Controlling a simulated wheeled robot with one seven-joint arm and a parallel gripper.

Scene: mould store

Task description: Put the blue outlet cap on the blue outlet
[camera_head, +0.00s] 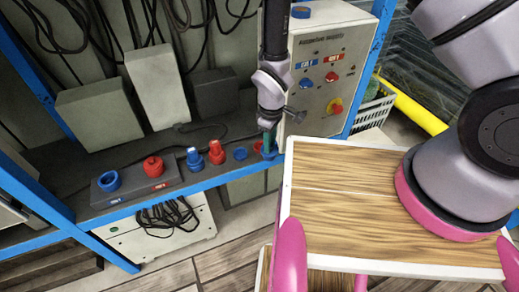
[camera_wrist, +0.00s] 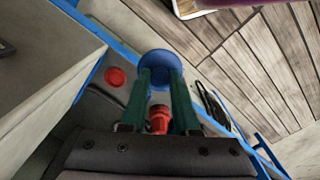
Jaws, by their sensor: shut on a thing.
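My gripper (camera_head: 268,147) has green fingers and points down at the right end of the shelf's front edge. In the wrist view, my gripper (camera_wrist: 160,75) is shut on a round blue cap (camera_wrist: 160,62) at the fingertips. In the head view, the held cap is mostly hidden by the fingers. A blue ring-shaped outlet (camera_head: 108,181) and a red one (camera_head: 153,166) sit on a grey labelled block at the left, well away from my gripper. I cannot read the labels. The blue outlet's top looks uncovered.
Blue (camera_head: 194,160) and red (camera_head: 217,153) fittings stand between the block and my gripper. A control box (camera_head: 325,75) stands behind, a wooden-topped surface (camera_head: 345,220) in front.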

